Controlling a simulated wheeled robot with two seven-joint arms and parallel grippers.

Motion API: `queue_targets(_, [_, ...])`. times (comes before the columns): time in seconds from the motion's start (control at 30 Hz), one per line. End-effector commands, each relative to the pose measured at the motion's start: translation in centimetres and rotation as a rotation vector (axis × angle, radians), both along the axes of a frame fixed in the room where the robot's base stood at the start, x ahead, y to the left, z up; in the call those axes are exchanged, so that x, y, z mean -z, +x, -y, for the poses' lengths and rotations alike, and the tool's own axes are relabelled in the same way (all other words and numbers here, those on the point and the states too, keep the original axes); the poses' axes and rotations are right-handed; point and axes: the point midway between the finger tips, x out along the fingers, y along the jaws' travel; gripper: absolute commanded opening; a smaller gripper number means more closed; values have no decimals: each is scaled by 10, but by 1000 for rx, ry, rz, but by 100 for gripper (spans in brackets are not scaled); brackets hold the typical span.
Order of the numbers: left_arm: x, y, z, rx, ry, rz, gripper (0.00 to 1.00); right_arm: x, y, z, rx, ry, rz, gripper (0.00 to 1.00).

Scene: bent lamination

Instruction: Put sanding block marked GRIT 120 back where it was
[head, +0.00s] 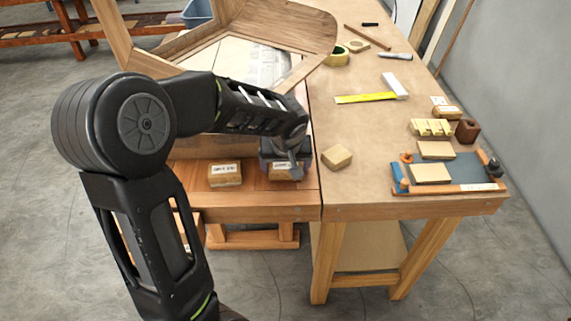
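Two sanding blocks with white labels are at the front of the left wooden bench. The left one (225,175) rests on the bench front and is clear of my gripper. The right one (281,174) is under my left gripper (285,164), whose dark fingers reach down at it and cover part of it. The label print is too small to read, so I cannot tell which block is GRIT 120. I cannot tell whether the fingers are closed on the block. My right gripper is not in view.
A plain wooden block (337,157) sits on the right table (360,190). A blue mat (460,167) with pale blocks and tools is at its right front. A labelled block (447,112) lies behind. A large wooden frame (240,35) stands behind my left arm.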

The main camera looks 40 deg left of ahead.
Motion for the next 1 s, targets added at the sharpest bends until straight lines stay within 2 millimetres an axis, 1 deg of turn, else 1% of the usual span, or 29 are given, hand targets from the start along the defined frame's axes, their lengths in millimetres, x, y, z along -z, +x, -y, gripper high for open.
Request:
queue_targets(0.03, [0,0,0,0,0,0,89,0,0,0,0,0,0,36])
queue_targets(0.13, [0,0,0,0,0,0,97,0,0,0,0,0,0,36])
queue_targets(0.17, [0,0,0,0,0,0,99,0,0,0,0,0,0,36])
queue_targets(0.43, [-1,0,0,0,0,0,99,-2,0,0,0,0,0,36])
queue_targets(0.57, [-8,-2,1,0,1,2,99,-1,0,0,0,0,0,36])
queue_targets(0.67, [-19,-5,4,-1,0,4,99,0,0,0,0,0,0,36])
queue_targets(0.77, [-36,-10,9,0,1,6,99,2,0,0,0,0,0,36])
queue_targets(1.0, [-82,-26,20,0,0,5,99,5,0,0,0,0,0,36])
